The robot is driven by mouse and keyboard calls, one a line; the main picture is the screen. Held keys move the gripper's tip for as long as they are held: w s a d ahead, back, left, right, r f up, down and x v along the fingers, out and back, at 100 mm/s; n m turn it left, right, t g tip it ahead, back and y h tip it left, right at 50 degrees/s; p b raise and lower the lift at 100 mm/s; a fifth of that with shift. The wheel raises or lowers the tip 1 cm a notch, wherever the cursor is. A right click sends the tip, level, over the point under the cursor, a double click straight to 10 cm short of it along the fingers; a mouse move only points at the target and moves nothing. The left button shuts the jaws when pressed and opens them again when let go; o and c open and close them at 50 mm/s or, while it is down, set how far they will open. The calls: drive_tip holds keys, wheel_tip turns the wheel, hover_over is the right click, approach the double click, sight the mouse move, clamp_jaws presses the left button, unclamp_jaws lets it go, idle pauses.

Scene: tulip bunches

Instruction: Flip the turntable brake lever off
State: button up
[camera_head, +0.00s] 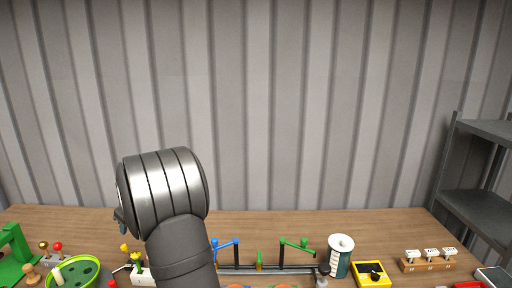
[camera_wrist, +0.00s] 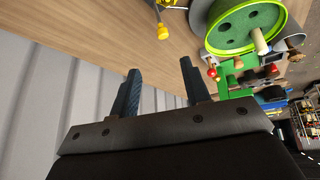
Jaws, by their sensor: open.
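A round green turntable (camera_head: 82,272) with dark holes in its disc stands at the front left of the table. It also shows at the upper right of the wrist view (camera_wrist: 240,26), with a pale peg (camera_wrist: 259,40) at its rim. A small red knob (camera_wrist: 212,73) is below it there; I cannot tell which part is the brake lever. My gripper (camera_wrist: 160,72) is open and empty, its two fingers apart and clear of the turntable.
On the wooden table (camera_head: 380,226) are a green stand (camera_head: 16,243), knobbed levers (camera_head: 57,247), blue and green arms on a rail (camera_head: 285,267), a spool (camera_head: 340,257), a yellow box (camera_head: 371,273) and a switch block (camera_head: 428,261). A grey shelf (camera_head: 478,200) stands right. A corrugated wall (camera_head: 320,100) closes the back.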

sight(124, 245)
drive_tip(key=x, duration=1.4)
drive_tip(key=shift+f, duration=0.15)
drive_tip(key=shift+a+f, duration=0.2)
drive_tip(key=shift+a, duration=0.15)
drive_tip(key=shift+a+h, duration=0.5)
drive_tip(key=shift+h, duration=0.2)
drive_tip(key=s+d+r, duration=0.2)
drive_tip(key=d+r, duration=0.2)
drive_tip(key=r, duration=0.3)
drive_tip(key=s+d+r+y, duration=0.1)
drive_tip(key=s+d+r, duration=0.1)
drive_tip(key=d+r, duration=0.2)
wheel_tip(124, 245, up, 4)
drive_tip(key=shift+s+f, duration=0.15)
drive_tip(key=shift+s, duration=0.2)
drive_tip(key=shift+h, duration=0.5)
drive_tip(key=a+x, duration=0.1)
drive_tip(key=x, duration=1)
drive_tip(key=a+x, duration=0.1)
drive_tip(key=x, duration=0.5)
drive_tip(key=shift+a+r, duration=0.3)
drive_tip(key=shift+r, duration=0.05)
